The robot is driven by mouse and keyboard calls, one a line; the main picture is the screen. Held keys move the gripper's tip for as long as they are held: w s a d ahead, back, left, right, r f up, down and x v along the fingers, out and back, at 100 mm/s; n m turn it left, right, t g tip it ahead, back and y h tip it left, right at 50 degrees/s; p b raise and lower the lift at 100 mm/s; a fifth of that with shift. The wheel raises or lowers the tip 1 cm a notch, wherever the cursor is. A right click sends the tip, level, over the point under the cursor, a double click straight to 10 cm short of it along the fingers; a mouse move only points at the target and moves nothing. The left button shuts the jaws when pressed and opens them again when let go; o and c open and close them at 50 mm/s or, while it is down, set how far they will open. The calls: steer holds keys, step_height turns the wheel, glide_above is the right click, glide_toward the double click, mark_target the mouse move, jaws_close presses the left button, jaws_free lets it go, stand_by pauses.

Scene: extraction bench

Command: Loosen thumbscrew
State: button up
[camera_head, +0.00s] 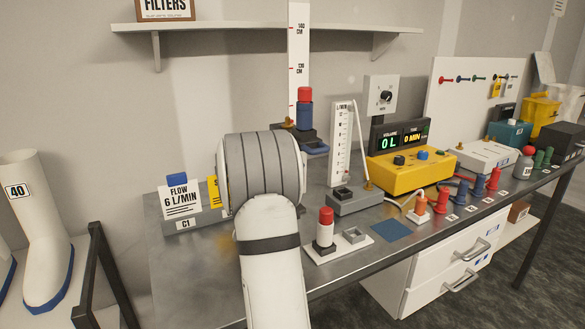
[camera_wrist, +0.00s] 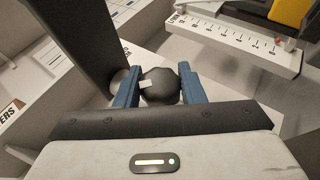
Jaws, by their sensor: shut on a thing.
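The thumbscrew (camera_wrist: 160,85) is a dark round knob with a small pale mark, in the middle of the wrist view. My gripper (camera_wrist: 158,90) has its two blue fingers on either side of the knob, closed on it. In the head view my arm covers most of the gripper, and the thumbscrew is hidden there. A white height post (camera_head: 298,60) marked in cm stands behind my arm. A red-topped blue cylinder (camera_head: 305,112) sits in front of the post, above a dark block.
A white flow scale (camera_head: 340,145) stands right of my arm, near a yellow unit (camera_head: 408,172) with knobs. A red and white cylinder (camera_head: 325,232) stands at the bench front. A flow card (camera_head: 180,198) is at the left. A shelf (camera_head: 260,26) hangs above.

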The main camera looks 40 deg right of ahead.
steer(key=o, duration=1)
steer(key=shift+a+f, duration=0.15)
steer(key=a, duration=0.4)
steer(key=s+a, duration=0.1)
steer(key=a, duration=0.3)
steer(key=s+a+b, duration=0.1)
steer(key=a, duration=0.3)
steer(key=shift+s+a+f, duration=0.1)
steer(key=shift+a+f, duration=0.1)
steer(key=shift+a, duration=0.1)
